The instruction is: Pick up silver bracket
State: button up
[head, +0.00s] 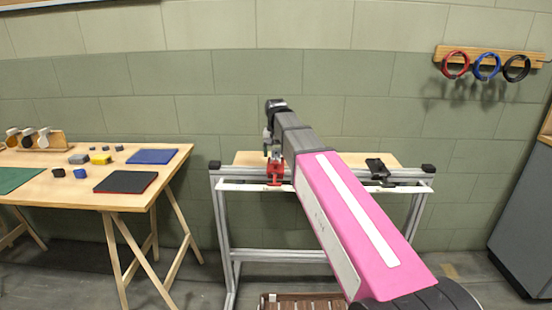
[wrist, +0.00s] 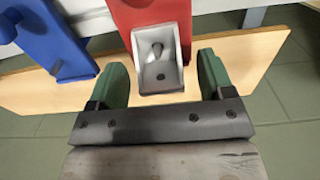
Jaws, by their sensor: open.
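The silver bracket (wrist: 172,76), a small grey box-like piece with a hole in its lower plate, sits against a red holder (wrist: 150,14) in the wrist view. My gripper (wrist: 160,68) is open, with one green finger on each side of the bracket. Small gaps show between the fingers and the bracket's sides. In the head view the red holder (head: 275,177) shows below the end of my arm. I cannot make out the bracket there; my arm partly covers that area.
A blue holder (wrist: 47,36) stands close left of my gripper. A wooden board (wrist: 255,58) lies beneath. The aluminium frame (head: 226,232) has a black fitting (head: 377,168) at right. A wooden table (head: 58,190) with blocks and mats stands at left. Coloured rings (head: 487,66) hang on the wall.

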jog(key=shift+f, duration=0.25)
jog(key=c, duration=1)
jog(key=shift+r, duration=0.1)
